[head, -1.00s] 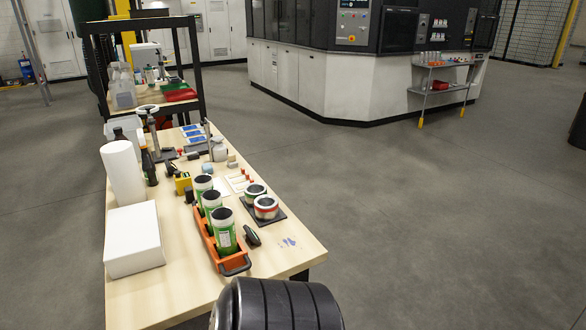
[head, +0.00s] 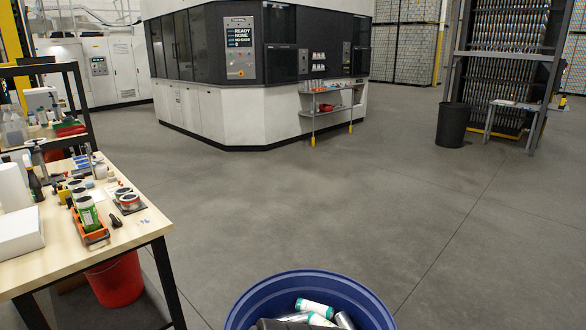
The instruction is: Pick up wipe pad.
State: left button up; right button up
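No item shows clearly enough to be named as the wipe pad with certainty. A flat white block (head: 18,232), like a stack of pads or a closed box, lies at the left front of the wooden worktable (head: 110,246). A white roll (head: 13,188) stands upright behind it, partly cut off by the left edge. Small blue smudges (head: 144,221) mark the table near its right front corner, beside a small black object (head: 116,220). Neither of my grippers is in view.
An orange carrier (head: 92,237) with green cans stands on the table. A red bucket (head: 115,280) is under it. A blue bin (head: 238,318) holding cans is at the bottom centre. A large white and black machine (head: 225,110) stands behind open floor.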

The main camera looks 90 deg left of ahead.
aim_at(89, 184)
jog(key=i+u, duration=0.35)
jog(key=i, duration=0.15)
jog(key=i+l+u, duration=0.15)
jog(key=i+u, duration=0.15)
jog(key=i, duration=0.2)
jog(key=i+l+u, duration=0.35)
jog(key=i, duration=0.15)
jog(key=i+j+u, duration=0.15)
jog(key=i+u, duration=0.25)
jog(key=i, duration=0.3)
jog(key=i+u, duration=0.45)
jog(key=i, duration=0.25)
jog(key=i+l+u, duration=0.4)
jog(key=i, duration=0.3)
jog(key=i+j+u, duration=0.5)
jog(key=i+u, duration=1.2)
jog(key=i+l+u, duration=0.25)
jog(key=u, duration=0.15)
jog(key=i, duration=0.1)
